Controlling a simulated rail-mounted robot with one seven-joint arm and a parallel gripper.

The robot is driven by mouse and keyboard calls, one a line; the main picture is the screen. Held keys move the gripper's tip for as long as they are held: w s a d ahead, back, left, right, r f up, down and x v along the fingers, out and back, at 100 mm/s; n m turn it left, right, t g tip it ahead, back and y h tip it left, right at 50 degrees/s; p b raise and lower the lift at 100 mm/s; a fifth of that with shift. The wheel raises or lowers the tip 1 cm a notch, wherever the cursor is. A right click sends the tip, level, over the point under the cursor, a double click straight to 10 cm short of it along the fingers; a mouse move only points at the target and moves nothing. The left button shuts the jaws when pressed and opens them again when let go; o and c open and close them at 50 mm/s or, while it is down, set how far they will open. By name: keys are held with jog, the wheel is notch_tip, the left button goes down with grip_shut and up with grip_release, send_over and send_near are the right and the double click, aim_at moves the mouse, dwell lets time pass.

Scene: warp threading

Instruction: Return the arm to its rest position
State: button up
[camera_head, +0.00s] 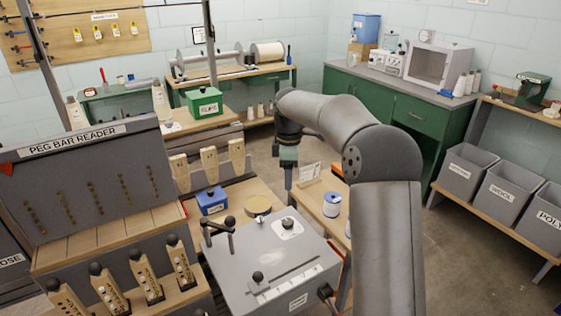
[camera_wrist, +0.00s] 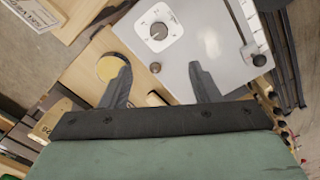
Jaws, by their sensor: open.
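My arm reaches up and over from the lower right in the head view, and its wrist hangs down near the middle of the picture. My gripper shows in the wrist view (camera_wrist: 160,85) with its two dark fingers spread apart and nothing between them. Below the fingers lie a wooden bench top and a grey machine top (camera_wrist: 190,50) with a white dial plate (camera_wrist: 158,31). In the head view the fingertips are too small and partly hidden to make out.
The peg bar reader (camera_head: 85,190) stands at the left. The grey machine (camera_head: 270,265) with knobs is front centre. A blue box (camera_head: 212,200), a round tan disc (camera_head: 257,205) and a thread spool (camera_head: 331,204) sit near my wrist. Grey bins (camera_head: 508,190) line the right; floor between is clear.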

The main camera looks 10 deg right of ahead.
jog(key=s+a+r+m+h, duration=0.1)
jog(key=s+m, duration=0.2)
jog(key=s, duration=0.5)
jog(key=s+a+r+m, duration=0.1)
jog(key=s+a+m, duration=0.15)
jog(key=s, duration=0.45)
jog(key=s+d+f+m, duration=0.1)
jog(key=s+f+m, duration=0.2)
jog(key=s, duration=0.8)
jog(key=s+d+f+m+y, duration=0.1)
jog(key=s+f+m, duration=0.2)
jog(key=s, duration=0.9)
jog(key=m, duration=0.3)
jog(key=shift+f, duration=0.4)
